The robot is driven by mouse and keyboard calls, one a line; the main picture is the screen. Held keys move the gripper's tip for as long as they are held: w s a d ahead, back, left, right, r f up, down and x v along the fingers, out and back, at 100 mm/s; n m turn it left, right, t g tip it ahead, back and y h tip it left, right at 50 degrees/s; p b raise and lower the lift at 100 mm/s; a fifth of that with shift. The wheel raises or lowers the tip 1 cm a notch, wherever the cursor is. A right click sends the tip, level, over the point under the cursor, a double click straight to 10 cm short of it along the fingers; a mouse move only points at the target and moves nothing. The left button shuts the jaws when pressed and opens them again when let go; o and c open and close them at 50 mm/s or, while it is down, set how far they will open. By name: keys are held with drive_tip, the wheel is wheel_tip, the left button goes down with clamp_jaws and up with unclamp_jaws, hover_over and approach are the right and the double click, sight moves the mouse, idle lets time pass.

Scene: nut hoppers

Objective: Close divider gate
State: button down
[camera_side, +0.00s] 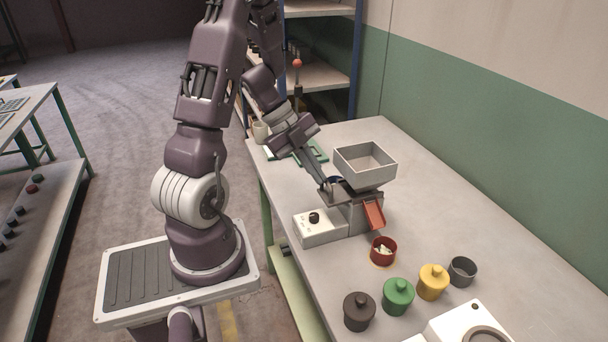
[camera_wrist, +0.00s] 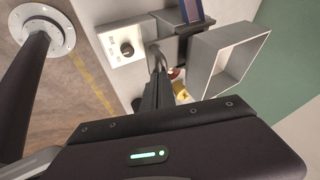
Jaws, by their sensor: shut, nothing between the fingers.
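The nut hopper (camera_side: 365,167), a grey open-topped square bin, stands on a dispenser body on the bench. It also shows at right in the wrist view (camera_wrist: 232,55). An orange-red chute (camera_side: 374,214) slopes from the body towards a red cup (camera_side: 383,250) holding pale pieces. A blue part (camera_side: 334,181) sits beside the hopper; a blue panel (camera_wrist: 192,10) shows at the wrist view's top edge. I cannot pick out the divider gate for certain. My gripper (camera_side: 324,188) is shut and empty, pointing down beside the dispenser body, left of the hopper; contact is unclear.
A white control box (camera_side: 319,228) with a black knob stands left of the dispenser. A shelf rack (camera_side: 318,75) is behind.

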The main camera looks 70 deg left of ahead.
drive_tip(key=shift+w, duration=1.1)
